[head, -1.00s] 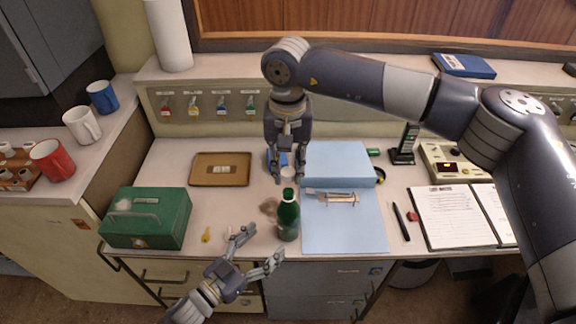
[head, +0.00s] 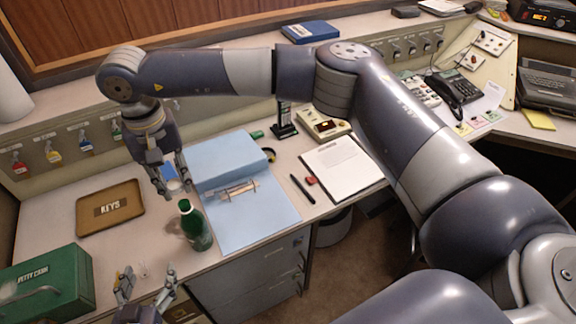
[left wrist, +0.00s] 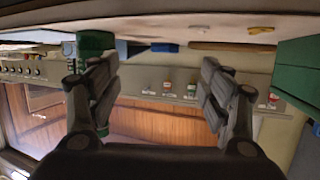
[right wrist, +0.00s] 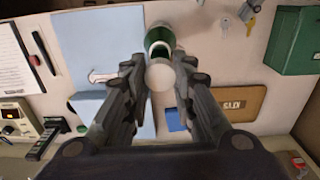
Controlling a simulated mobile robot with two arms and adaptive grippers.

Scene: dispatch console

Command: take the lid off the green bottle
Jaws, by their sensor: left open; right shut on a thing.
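The green bottle (head: 195,228) stands upright on the desk, left of the blue folder's front part. It also shows in the right wrist view (right wrist: 158,38) and beside a finger in the left wrist view (left wrist: 95,42). My right gripper (head: 172,190) is just behind the bottle and above the desk. It is shut on a white, round, lid-like piece (right wrist: 160,76), held apart from the bottle. The bottle's top shows green with a pale band; I cannot tell whether its mouth is bare. My left gripper (head: 147,278) is open and empty, in front and left of the bottle.
A green petty cash box (head: 45,285) stands at the left. A brown keys tray (head: 110,208) lies behind it. The blue folder (head: 250,205) is right of the bottle, with a pen (head: 302,188) and clipboard (head: 343,168) further right.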

